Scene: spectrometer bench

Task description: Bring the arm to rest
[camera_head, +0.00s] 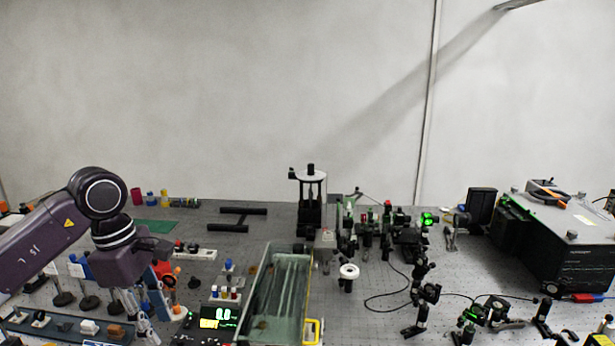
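My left arm comes in from the left as dark purple-grey links with a round joint. Its wrist points down over the left part of the bench (225,270). My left gripper (156,318) hangs below the wrist among small bench items. Its silver fingers appear spread apart, and I see nothing held between them, though the clutter behind makes the tips hard to make out. My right arm and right gripper are not in view.
A glass-walled tank (275,295) stands right of the gripper, with a lit green display (222,313) between. Small posts and a tray (60,328) crowd the left front. Optics fill the right, before a large black box (565,250). Some bench behind the tank is bare.

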